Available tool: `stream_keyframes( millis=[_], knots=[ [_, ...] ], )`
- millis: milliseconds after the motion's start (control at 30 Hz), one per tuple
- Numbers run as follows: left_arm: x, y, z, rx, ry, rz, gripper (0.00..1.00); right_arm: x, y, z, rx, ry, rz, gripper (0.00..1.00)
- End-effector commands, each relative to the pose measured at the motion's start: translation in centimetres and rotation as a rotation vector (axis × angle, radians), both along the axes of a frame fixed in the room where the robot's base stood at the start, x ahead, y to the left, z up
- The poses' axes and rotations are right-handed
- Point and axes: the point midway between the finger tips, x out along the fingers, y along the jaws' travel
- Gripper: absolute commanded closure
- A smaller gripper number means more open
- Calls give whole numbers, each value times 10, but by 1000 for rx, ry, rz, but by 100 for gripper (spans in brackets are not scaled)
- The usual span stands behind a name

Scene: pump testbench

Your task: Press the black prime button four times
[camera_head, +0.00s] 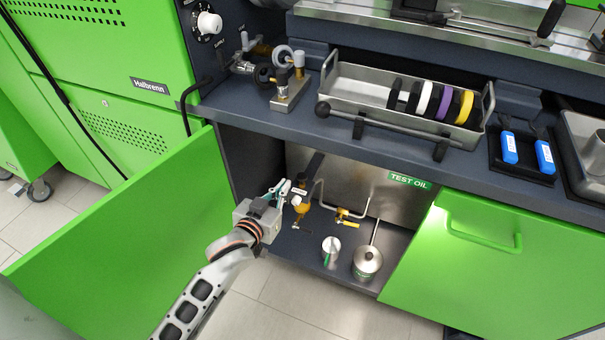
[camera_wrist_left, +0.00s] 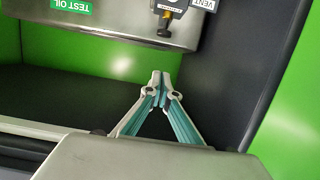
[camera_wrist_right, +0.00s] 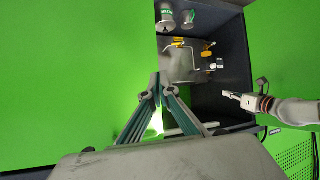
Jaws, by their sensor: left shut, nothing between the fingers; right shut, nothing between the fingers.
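In the left wrist view, a black knob-like end (camera_wrist_left: 164,31) with a brass collar sticks out under a dark housing, beside a VENT label; it looks like the black prime button, but its own label is too small to read. In the head view, the brass fitting (camera_head: 299,205) beside my left gripper is partly covered. My left gripper (camera_head: 286,186) is shut and empty inside the open cabinet; in its wrist view its tips (camera_wrist_left: 160,76) appear below the black end, apart from it. My right gripper (camera_wrist_right: 154,82) is shut and empty, outside the head view.
The steel TEST OIL tank (camera_head: 356,187) fills the cabinet's back. A metal cup (camera_head: 331,250) and an oil can (camera_head: 367,262) stand on the cabinet floor. The green door (camera_head: 140,215) stands open at left. The countertop (camera_head: 400,151) overhangs the cabinet.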

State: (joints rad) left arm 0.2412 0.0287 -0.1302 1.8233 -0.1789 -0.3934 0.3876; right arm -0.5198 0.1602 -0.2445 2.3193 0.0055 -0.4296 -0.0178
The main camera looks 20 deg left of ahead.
Motion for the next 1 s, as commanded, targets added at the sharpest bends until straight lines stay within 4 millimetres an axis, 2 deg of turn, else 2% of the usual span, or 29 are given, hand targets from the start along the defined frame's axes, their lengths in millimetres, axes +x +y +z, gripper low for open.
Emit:
stream_keyframes(
  millis=[633,767,1000],
  knots=[
    [12,0,-4,-4,-3,4,100,-4,0,-6,1,13,0,100],
    [26,0,-10,-3,-1,4,100,-8,3,-11,11,22,0,100],
    [63,-2,-22,-2,2,3,100,-3,14,-4,54,6,0,100]
  ],
)
